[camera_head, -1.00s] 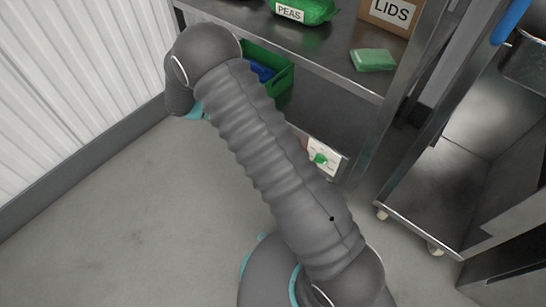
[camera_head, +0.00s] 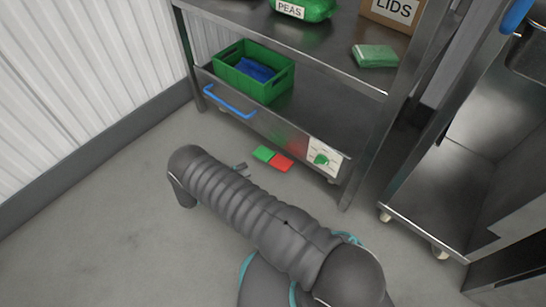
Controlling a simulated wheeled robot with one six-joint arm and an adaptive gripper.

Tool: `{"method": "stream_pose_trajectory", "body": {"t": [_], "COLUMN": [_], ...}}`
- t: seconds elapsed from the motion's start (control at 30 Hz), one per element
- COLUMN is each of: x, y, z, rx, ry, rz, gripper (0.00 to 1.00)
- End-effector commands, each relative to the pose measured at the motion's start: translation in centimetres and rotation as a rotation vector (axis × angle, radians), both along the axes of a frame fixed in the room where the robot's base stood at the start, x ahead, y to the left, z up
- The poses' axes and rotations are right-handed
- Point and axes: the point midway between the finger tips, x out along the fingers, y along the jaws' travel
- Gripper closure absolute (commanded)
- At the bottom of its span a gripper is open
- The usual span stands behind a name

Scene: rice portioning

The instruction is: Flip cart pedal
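The pedal (camera_head: 272,158) is a small flat piece, green on its left half and red on its right. It sits low at the floor under the front of the metal cart (camera_head: 335,112). My arm reaches across the floor in front of the cart, and its wrist end points down. A small grey piece (camera_head: 240,169) shows just past my arm, left of and a little nearer than the pedal, apart from it. It looks like part of my gripper. The rest of the gripper is hidden behind my arm, so its opening does not show.
The cart's lower shelf holds a green crate (camera_head: 268,91) with blue contents. A blue handle (camera_head: 229,102) and a white card (camera_head: 323,157) are on its front. Another metal cart (camera_head: 440,185) stands at right, a ribbed wall (camera_head: 85,90) at left. Floor (camera_head: 110,225) at left is clear.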

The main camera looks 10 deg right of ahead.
Motion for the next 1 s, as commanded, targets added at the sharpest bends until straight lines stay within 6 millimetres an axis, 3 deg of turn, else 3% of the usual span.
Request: {"method": "stream_pose_trajectory", "body": {"t": [0.6,0.8,1.0], "x": [2.5,3.0,3.1], "y": [-10.3,-12.2,-12.8], "z": [1.0,1.1,1.1], "rx": [0.002,0.002,0.002], "ry": [-0.001,-0.002,-0.003], "rz": [-0.004,-0.003,-0.003], "gripper": [0.62,0.62,0.62]}}
